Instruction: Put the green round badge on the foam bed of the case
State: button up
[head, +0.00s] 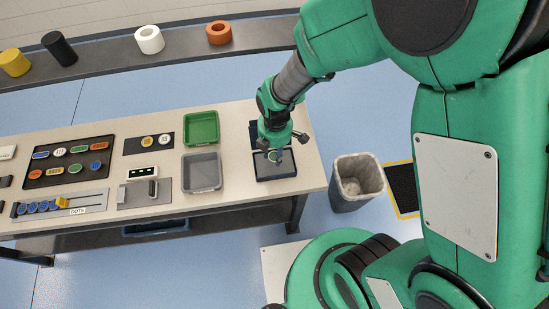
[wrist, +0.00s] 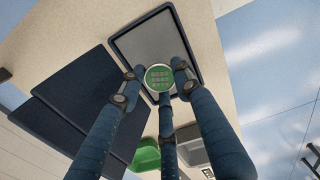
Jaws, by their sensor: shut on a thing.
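The green round badge (wrist: 159,77) has a pale rim and a pale grid mark. It is held between the blue fingers of my gripper (wrist: 161,80), which are shut on it. In the head view my gripper (head: 275,153) is over the case (head: 277,178) at the right end of the table. The case is dark navy, with a grey foam bed (wrist: 150,42) inside its rim. The badge appears in front of the foam bed in the wrist view; the gap between them is hard to tell. Dark navy panels (wrist: 85,105), perhaps the lid, lie beside the bed.
A green tray (head: 202,116) and a grey tray (head: 183,172) stand left of the case. A black board (head: 35,183) with several badges is further left, near a small press (head: 153,187). A grey bin (head: 350,203) stands on the floor off the table's right end.

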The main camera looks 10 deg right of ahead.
aim_at(274, 156)
jog(key=shift+f+b, duration=0.35)
jog(key=shift+f, duration=1.4)
jog(key=shift+f, duration=0.1)
jog(key=o, duration=0.8)
jog(key=shift+o, duration=0.2)
notch_tip(274, 156, up, 12)
jog(key=shift+s+d+r+p, duration=0.1)
jog(key=shift+p, duration=0.85)
